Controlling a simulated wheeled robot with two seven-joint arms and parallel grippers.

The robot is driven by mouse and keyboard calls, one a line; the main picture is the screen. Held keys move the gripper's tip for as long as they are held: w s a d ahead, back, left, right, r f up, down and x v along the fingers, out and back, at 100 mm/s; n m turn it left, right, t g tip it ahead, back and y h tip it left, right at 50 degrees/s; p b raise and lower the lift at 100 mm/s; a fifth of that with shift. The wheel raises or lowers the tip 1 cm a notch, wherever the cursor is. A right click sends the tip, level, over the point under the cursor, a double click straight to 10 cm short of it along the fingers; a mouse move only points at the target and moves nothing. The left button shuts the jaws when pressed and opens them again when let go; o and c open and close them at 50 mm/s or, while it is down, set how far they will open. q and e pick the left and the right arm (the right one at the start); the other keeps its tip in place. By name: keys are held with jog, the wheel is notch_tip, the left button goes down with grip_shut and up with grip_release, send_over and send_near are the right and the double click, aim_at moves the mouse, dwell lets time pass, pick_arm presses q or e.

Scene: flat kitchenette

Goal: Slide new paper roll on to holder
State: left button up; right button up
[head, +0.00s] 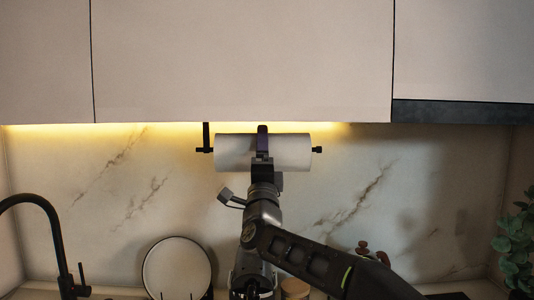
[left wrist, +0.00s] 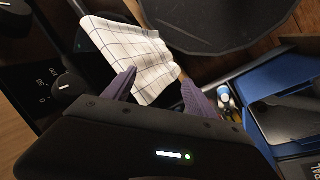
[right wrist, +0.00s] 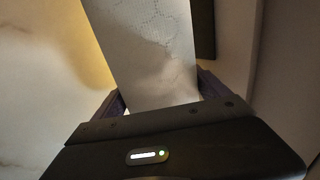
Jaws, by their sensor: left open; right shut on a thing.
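The white paper roll (head: 232,152) lies level under the wall cabinet in the head view. My right gripper (head: 262,135) is shut on the middle of it, and the roll fills the space between its fingers (right wrist: 162,95) in the right wrist view. The black holder (head: 206,136) hangs from the cabinet at the roll's left end. Black rod ends show beyond both ends of the roll, so the roll appears to be around the rod; the inside is hidden. My left gripper (left wrist: 158,95) is open, low down beside a checked cloth, and out of the head view.
The cabinet (head: 240,60) is close above the roll, with the marble wall (head: 120,185) behind. A black tap (head: 55,230), a round plate (head: 177,268) and a plant (head: 515,240) are below. The checked cloth (left wrist: 135,50) and a blue box (left wrist: 275,110) are near my left gripper.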

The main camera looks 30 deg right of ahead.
jog(key=shift+f, duration=0.25)
dwell(0.3)
jog(key=o, duration=1.4)
jog(key=shift+c, duration=0.2)
jog(key=shift+b, duration=0.3)
jog(key=shift+s+a+f+b, duration=0.2)
jog(key=shift+s+f+b, duration=0.1)
jog(key=shift+f+b, duration=0.1)
jog(key=b+v, duration=0.3)
jog(key=v, duration=0.3)
jog(key=shift+s, duration=0.35)
jog(key=shift+a+f, duration=0.15)
